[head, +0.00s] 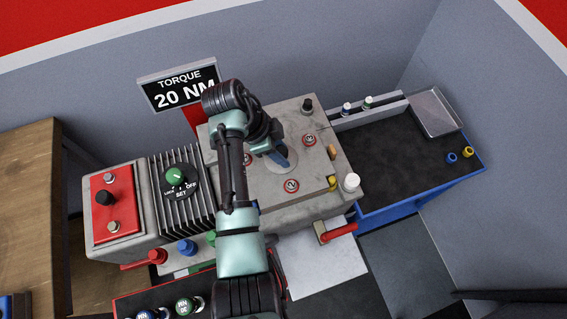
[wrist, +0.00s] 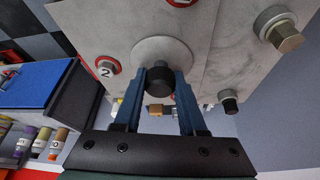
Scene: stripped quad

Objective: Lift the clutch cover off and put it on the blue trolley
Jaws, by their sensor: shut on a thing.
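The clutch cover (head: 312,168) is a pale grey plate with red-ringed numbered spots, on top of the grey engine block. In the wrist view the cover (wrist: 110,30) fills the upper middle, with a round hub and a black knob (wrist: 160,87). My gripper (head: 279,154) is over the cover's middle, partly hidden by my arm. Its blue fingers are shut on the knob in the wrist view (wrist: 160,82). I cannot tell whether the cover is clear of the block. The blue trolley (head: 422,199) stands to the right with a dark top.
On the trolley, a metal tray (head: 434,112) lies at the back right, and blue and yellow rings (head: 459,156) lie near the right edge. Its middle is clear. A white-capped post (head: 351,183) and red handle (head: 338,233) stand near the block's front right. A torque sign (head: 180,88) hangs behind.

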